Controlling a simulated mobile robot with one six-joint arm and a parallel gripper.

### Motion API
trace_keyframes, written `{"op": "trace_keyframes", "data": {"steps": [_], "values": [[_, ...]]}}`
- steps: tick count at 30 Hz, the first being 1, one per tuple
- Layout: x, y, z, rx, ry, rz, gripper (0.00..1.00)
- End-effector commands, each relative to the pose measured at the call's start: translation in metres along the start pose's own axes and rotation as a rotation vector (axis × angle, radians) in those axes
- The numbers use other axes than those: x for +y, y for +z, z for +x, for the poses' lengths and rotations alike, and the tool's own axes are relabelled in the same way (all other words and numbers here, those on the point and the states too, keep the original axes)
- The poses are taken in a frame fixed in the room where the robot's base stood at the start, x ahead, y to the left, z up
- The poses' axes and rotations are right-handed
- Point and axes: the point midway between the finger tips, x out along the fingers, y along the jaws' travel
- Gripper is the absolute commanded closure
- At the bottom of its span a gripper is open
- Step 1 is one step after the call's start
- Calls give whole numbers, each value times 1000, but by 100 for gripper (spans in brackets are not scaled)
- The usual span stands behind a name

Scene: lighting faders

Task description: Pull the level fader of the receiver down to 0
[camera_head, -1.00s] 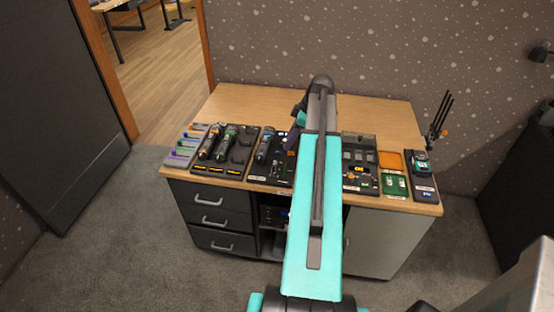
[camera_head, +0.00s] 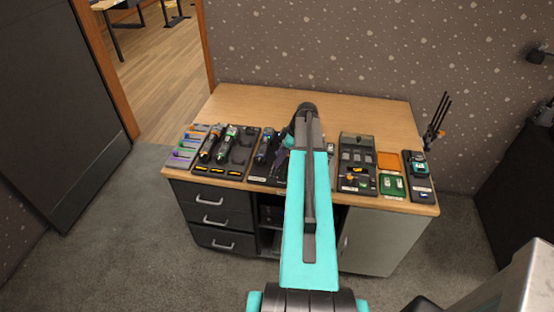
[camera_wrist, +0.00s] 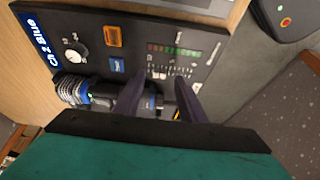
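The receiver, a dark panel labelled "Ch 2 Blue" (camera_wrist: 42,42), fills the upper part of the wrist view. It bears a round knob (camera_wrist: 77,54), an orange display, a blue button and a row of level lights (camera_wrist: 174,50). The level fader (camera_wrist: 158,73) shows as a small pale cap beside a printed scale. My gripper (camera_wrist: 159,81) is open, its two dark fingers apart, with tips on either side of the fader cap. I cannot tell whether they touch it. In the head view the receiver (camera_head: 256,174) is partly hidden by my arm.
A blue-banded microphone (camera_wrist: 74,91) lies on the panel, partly behind my fingers. In the head view, trays with other microphones (camera_head: 228,143) stand left, and a case (camera_head: 356,180) and green tray (camera_head: 391,187) stand right. The rear of the desk (camera_head: 250,101) is clear.

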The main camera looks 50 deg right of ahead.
Motion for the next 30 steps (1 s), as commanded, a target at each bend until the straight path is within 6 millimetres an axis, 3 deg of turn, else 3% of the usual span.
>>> {"op": "trace_keyframes", "data": {"steps": [9, 20, 27, 30], "values": [[0, -1, 22, 0, 0, -1, 62], [0, 0, 24, 0, 0, -1, 62], [0, -1, 24, 0, 0, -1, 100], [0, -1, 24, 0, 0, -1, 100]]}}
